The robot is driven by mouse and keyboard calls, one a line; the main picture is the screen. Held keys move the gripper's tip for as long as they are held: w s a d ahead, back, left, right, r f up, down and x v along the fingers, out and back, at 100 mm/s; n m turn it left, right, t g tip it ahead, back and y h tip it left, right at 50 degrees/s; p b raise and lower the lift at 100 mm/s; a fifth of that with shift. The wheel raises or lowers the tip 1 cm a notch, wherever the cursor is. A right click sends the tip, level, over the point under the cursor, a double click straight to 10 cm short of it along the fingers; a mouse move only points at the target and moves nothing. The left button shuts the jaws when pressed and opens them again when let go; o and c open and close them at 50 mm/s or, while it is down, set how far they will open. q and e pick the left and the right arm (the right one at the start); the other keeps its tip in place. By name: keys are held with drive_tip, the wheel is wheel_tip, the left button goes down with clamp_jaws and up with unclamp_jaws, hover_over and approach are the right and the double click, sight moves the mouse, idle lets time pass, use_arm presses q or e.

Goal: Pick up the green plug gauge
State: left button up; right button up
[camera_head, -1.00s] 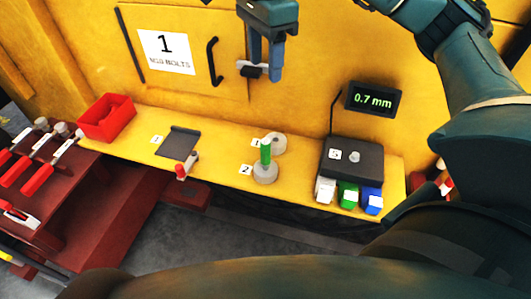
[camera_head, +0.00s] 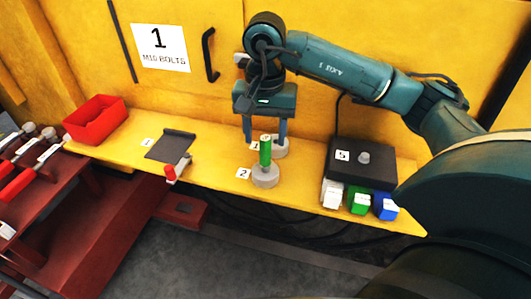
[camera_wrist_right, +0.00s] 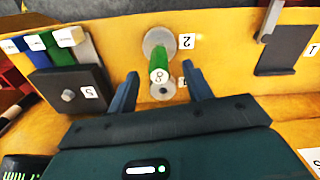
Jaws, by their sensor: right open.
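The green plug gauge (camera_head: 265,152) stands upright on a round grey base (camera_head: 265,178) beside label 2 on the yellow ledge. In the right wrist view the green gauge (camera_wrist_right: 158,62) shows end-on, with a mark on its top. My right gripper (camera_wrist_right: 162,76) is open and empty. Its fingers point down just behind the gauge in the head view, one to each side of it. In the wrist view the gauge's top appears between the fingertips; I cannot tell whether they touch it. My left gripper is not in view.
A second grey ring (camera_head: 282,148) lies behind the gauge at label 1. A dark block (camera_head: 375,165) with white, green and blue pieces stands right. A dark plate (camera_head: 170,146) and red bin (camera_head: 97,119) are left. The yellow wall rises close behind.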

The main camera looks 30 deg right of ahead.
sight(265, 154)
drive_tip(key=shift+f+p, duration=0.5)
drive_tip(key=shift+f, duration=2.7)
drive_tip(key=shift+c, duration=0.2)
clamp_jaws()
